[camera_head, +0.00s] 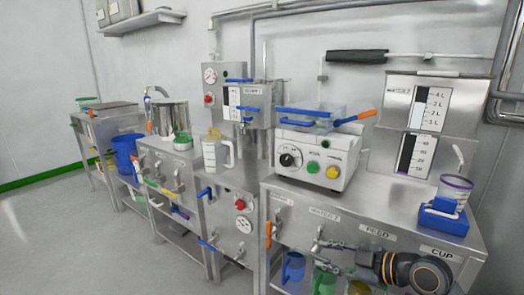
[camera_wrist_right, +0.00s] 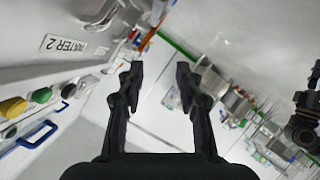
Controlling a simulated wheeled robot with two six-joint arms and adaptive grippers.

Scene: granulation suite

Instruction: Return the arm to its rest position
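My right arm (camera_head: 408,268) comes in at the lower right of the head view, in front of the cabinet drawers marked FEED and CUP. Its gripper (camera_head: 328,246) points left, just in front of the cabinet face. In the right wrist view the two black fingers (camera_wrist_right: 159,76) stand apart with nothing between them, so it is open and empty. My left gripper does not show in the head view. A dark jointed part with an orange ring (camera_wrist_right: 305,118) shows at the right edge of the wrist view; I cannot see any fingers on it.
The steel cabinet (camera_head: 340,205) is close beside the right gripper. On top stand a white machine with knobs (camera_head: 318,150) and a cup in a blue holder (camera_head: 452,193). Blue (camera_head: 293,267) and green (camera_head: 325,280) jugs sit below. Open floor (camera_head: 60,240) lies at left.

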